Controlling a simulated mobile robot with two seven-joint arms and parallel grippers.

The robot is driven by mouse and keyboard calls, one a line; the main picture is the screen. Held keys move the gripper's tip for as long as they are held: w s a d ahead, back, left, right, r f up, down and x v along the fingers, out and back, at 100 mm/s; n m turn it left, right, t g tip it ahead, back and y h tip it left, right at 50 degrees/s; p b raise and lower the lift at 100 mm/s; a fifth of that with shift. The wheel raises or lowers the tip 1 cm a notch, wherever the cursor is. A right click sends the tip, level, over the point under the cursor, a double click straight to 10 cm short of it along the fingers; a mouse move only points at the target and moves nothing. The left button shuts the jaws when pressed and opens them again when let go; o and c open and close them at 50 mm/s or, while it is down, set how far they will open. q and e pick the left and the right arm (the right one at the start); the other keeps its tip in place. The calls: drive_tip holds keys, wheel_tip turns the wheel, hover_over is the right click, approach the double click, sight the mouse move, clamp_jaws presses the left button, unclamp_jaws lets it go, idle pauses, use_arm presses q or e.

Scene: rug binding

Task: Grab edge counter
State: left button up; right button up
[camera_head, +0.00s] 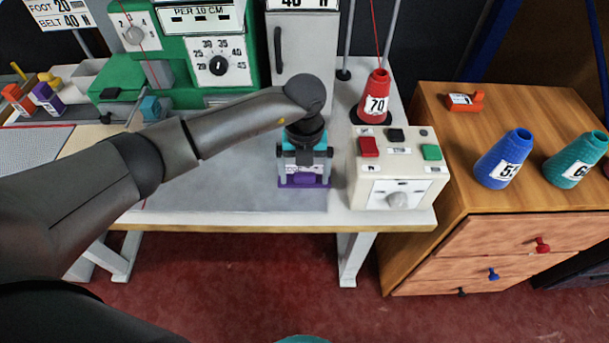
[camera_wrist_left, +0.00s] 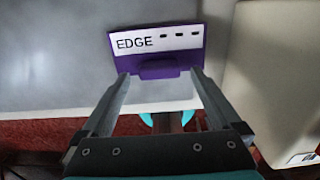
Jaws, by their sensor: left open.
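The edge counter (camera_wrist_left: 157,44) is a purple block with a white face marked EDGE and a row of small dark marks.
A cream control box (camera_head: 397,190) with red, black and green buttons stands just right of my left gripper. A red thread cone (camera_head: 375,97) stands behind it. A green machine (camera_head: 190,55) and a grey cabinet (camera_head: 304,50) are at the back. A wooden drawer unit (camera_head: 470,220) is at right.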

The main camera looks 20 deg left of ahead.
use_arm(q)
drive_tip(key=c, duration=1.4)
drive_tip(key=shift+c, duration=0.6)
drive_tip(key=shift+r, duration=0.15)
